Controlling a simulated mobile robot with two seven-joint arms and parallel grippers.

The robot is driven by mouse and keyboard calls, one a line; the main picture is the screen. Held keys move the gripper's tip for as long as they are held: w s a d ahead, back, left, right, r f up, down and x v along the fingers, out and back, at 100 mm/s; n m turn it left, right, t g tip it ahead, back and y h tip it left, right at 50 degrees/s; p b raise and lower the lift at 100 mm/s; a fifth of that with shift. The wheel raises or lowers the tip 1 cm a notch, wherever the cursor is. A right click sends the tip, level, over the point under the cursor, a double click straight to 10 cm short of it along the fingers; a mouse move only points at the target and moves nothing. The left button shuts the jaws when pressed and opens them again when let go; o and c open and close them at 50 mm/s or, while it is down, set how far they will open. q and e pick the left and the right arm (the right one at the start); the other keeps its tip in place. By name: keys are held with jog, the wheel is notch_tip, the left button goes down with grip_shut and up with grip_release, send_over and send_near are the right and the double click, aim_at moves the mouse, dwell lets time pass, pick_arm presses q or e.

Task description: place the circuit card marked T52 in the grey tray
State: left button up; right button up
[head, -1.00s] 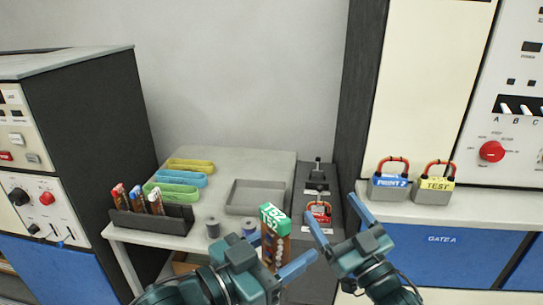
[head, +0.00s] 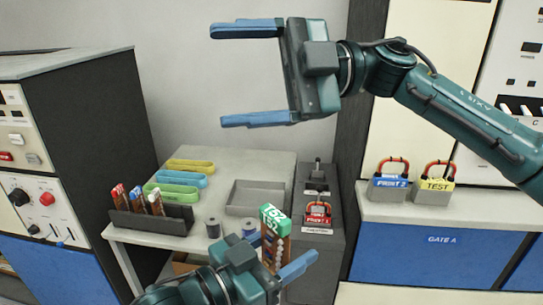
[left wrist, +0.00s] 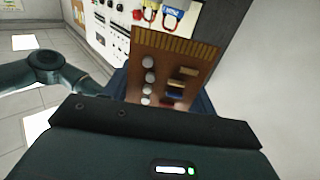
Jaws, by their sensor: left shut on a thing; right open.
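The circuit card marked T52 (head: 276,242) is brown with a green labelled top edge and stands roughly upright in my left gripper (head: 277,262), which is shut on it. In the left wrist view the card (left wrist: 172,72) shows gold edge contacts and several components. The lower part of the card is partly hidden by the gripper in the head view. The grey tray (head: 257,196) lies empty on the light table, behind the card and a little left of it. My right gripper (head: 218,76) is open and empty, raised high in front of the wall.
A dark rack (head: 150,219) with several cards stands at the table's left. Yellow, blue and green bands (head: 180,181) lie behind it. Two spools (head: 213,228) stand near the front edge. A dark box with a red padlock (head: 318,213) borders the tray's right.

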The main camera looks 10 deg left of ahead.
jog(key=s+a+f+t+h, duration=0.2)
jog(key=s+f+h, duration=0.3)
jog(key=h, duration=0.2)
jog(key=m+t+h, duration=0.6)
jog(key=t+h, duration=0.1)
jog(key=h, duration=0.2)
send_near(271, 227)
jog(key=shift+w+a, duration=0.15)
jog(key=shift+w, duration=0.25)
jog(key=shift+w+f+m, duration=0.1)
jog(key=shift+f+m, duration=0.2)
notch_tip(271, 227, down, 11)
jog(key=shift+f, duration=0.25)
jog(key=shift+c, duration=0.5)
